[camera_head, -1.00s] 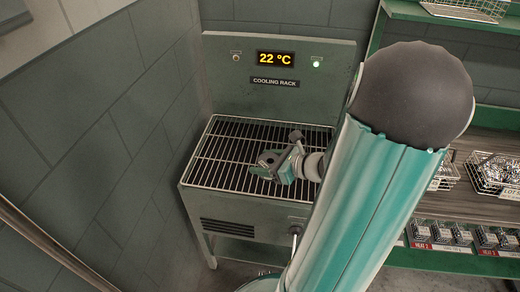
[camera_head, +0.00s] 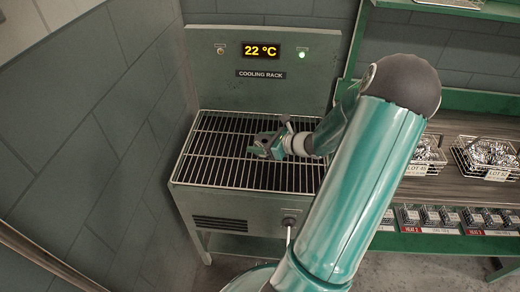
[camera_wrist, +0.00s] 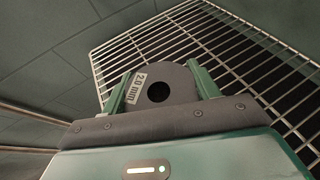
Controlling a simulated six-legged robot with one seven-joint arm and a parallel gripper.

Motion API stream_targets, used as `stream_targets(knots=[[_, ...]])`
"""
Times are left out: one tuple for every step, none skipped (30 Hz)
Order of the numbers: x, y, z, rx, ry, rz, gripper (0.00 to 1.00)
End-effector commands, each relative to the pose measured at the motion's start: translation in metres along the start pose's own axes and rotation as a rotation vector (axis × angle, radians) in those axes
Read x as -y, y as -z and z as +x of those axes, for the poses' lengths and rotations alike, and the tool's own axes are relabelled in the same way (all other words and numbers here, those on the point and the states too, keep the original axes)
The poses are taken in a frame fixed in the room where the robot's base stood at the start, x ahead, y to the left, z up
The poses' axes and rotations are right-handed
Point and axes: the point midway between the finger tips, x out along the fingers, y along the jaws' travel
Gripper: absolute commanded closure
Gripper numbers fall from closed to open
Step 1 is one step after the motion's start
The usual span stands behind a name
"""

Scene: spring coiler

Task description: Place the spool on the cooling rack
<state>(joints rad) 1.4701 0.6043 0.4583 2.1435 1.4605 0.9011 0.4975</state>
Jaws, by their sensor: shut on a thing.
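The cooling rack (camera_head: 215,172) is a green-grey stand with a wire grate on top and a display reading 22 °C. Its grate also fills much of the wrist view (camera_wrist: 215,38). My gripper (camera_head: 262,146) is over the middle of the grate. In the wrist view, my gripper (camera_wrist: 158,84) is shut on the dark grey spool (camera_wrist: 178,77), with one green finger on each side. The spool has a round centre hole and a label reading 2.0 mm. The gap between spool and grate cannot be judged. In the head view, the gripper mostly hides the spool.
A grey block wall (camera_head: 85,130) stands close on the left of the rack. A green shelf (camera_head: 450,100) on the right holds wire baskets (camera_head: 488,155) and rows of small boxes (camera_head: 450,217). Bare grate lies around my gripper.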

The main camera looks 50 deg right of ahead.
Motion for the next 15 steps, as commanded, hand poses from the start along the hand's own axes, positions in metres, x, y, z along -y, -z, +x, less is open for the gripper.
stream_targets(knots=[[0.005,0.005,0.006,0.003,-0.002,0.002,0.74],[0.007,0.008,0.009,0.003,-0.002,0.001,0.74],[0.011,0.011,0.012,0.003,-0.002,0.0,0.74],[0.013,0.013,0.014,0.002,-0.002,0.0,0.74],[0.014,0.014,0.016,0.002,-0.002,0.0,0.74],[0.016,0.016,0.018,0.002,-0.002,-0.001,0.74],[0.017,0.017,0.018,0.002,-0.001,-0.001,0.74],[0.018,0.018,0.019,0.002,-0.001,-0.001,0.74],[0.019,0.019,0.021,0.002,-0.001,-0.001,0.74],[0.02,0.021,0.022,0.002,-0.001,0.0,0.74],[0.022,0.023,0.024,0.002,-0.002,0.0,0.74],[0.022,0.029,0.026,0.002,-0.002,0.002,0.74],[0.022,0.033,0.028,0.002,-0.001,0.002,0.74],[0.022,0.037,0.03,0.002,-0.001,0.003,0.74],[0.022,0.042,0.032,0.001,-0.001,0.002,0.74]])
